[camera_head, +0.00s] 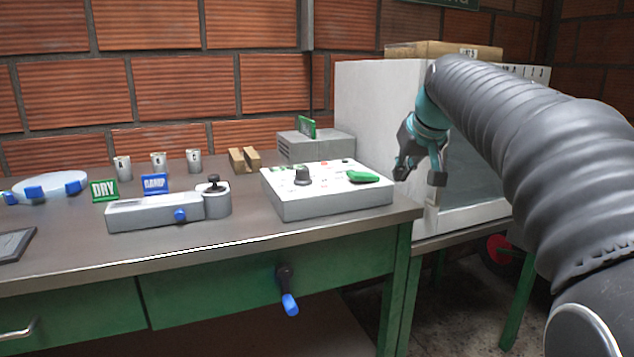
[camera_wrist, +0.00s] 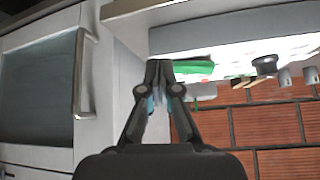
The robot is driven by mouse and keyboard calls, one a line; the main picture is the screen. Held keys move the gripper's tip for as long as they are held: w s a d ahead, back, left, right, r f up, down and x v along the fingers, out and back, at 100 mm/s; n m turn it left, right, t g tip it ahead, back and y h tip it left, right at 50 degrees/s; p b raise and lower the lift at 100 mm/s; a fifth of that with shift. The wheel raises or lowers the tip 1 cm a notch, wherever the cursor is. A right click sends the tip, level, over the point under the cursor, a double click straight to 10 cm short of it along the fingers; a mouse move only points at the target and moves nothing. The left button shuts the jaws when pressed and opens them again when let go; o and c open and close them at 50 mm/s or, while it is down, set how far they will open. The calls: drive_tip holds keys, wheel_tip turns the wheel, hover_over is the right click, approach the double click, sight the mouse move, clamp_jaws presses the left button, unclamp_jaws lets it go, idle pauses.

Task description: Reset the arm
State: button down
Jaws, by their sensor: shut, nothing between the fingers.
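My gripper (camera_head: 420,170) hangs at the end of my arm, fingers pointing down, right of the control box (camera_head: 325,205) and in front of the white cabinet (camera_head: 375,95). In the wrist view its fingertips (camera_wrist: 160,68) are together with nothing between them. The control box carries a black knob (camera_head: 302,175) and a green lever (camera_head: 362,177). In the wrist view the green lever (camera_wrist: 195,69) shows just beside the fingertips, but I cannot tell the distance. My arm hides part of the cabinet's front.
A green workbench (camera_head: 250,290) holds a grey device (camera_head: 155,212), blue and green signs, several labelled cups, wooden blocks (camera_head: 244,159) and a round tray (camera_head: 50,187). A blue-ended crank (camera_head: 288,300) sticks out of the bench front. A brick wall (camera_head: 80,90) stands behind.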

drive_tip(key=s+f, duration=0.7)
drive_tip(key=s, duration=0.3)
drive_tip(key=s+a+f+m+g+h, duration=0.1)
drive_tip(key=s+f, duration=0.7)
drive_tip(key=s, duration=0.3)
drive_tip(key=s+a+f, duration=0.1)
drive_tip(key=s+f, duration=0.7)
drive_tip(key=s, duration=0.3)
drive_tip(key=shift+f+g, duration=0.2)
drive_tip(key=shift+g, duration=0.2)
